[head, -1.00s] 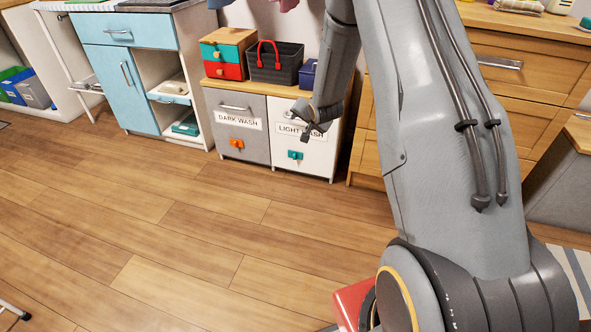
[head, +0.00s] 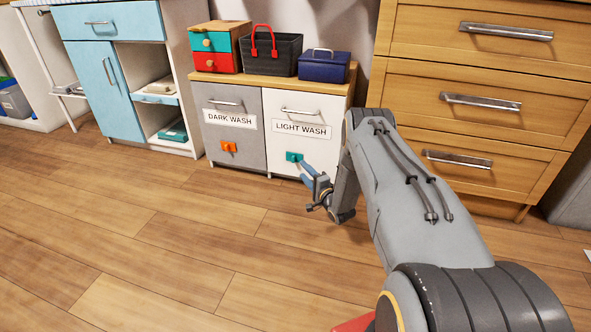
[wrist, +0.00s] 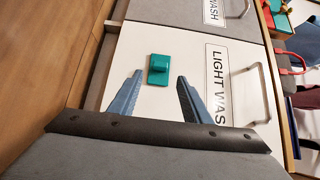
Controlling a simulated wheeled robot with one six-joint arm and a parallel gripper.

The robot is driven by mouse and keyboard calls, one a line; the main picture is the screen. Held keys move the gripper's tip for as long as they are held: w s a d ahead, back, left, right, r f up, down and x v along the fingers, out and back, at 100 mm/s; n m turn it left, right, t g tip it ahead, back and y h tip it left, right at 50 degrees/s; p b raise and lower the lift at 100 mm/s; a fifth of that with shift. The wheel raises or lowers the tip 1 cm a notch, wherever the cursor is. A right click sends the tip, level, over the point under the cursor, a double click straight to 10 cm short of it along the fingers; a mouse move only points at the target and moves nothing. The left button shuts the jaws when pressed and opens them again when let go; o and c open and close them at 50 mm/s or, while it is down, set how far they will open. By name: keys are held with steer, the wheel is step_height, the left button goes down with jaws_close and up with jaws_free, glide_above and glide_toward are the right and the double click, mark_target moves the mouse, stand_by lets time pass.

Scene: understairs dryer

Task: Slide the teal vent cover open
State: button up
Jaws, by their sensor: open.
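The teal vent cover (head: 293,157) is a small block on the lower front of the white LIGHT WASH door (head: 303,135). In the wrist view the teal cover (wrist: 159,70) has a raised knob on a flat plate. My gripper (wrist: 160,82) is open, with its two blue-grey fingers on either side of the cover's lower part in that picture. I cannot tell whether they touch it or still stand short of the door. In the head view my gripper (head: 306,168) is close in front of the door, just below and right of the cover.
An orange vent cover (head: 228,147) is on the grey DARK WASH door (head: 234,125) to the left. A teal and red drawer box, a basket (head: 272,54) and a blue box (head: 324,66) stand on top. Wooden drawers (head: 480,90) stand to the right. The floor in front is clear.

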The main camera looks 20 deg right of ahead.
mark_target(294, 161)
steer(key=shift+w+a+b, duration=0.2)
steer(key=shift+w+b, duration=0.45)
steer(key=shift+w, duration=0.6)
steer(key=shift+w+a+b, duration=0.15)
steer(key=shift+w+b, duration=0.5)
steer(key=shift+w, duration=0.65)
steer(key=shift+w+a+b, duration=0.2)
steer(key=shift+w+b, duration=0.45)
steer(key=shift+w, duration=0.6)
jaws_close()
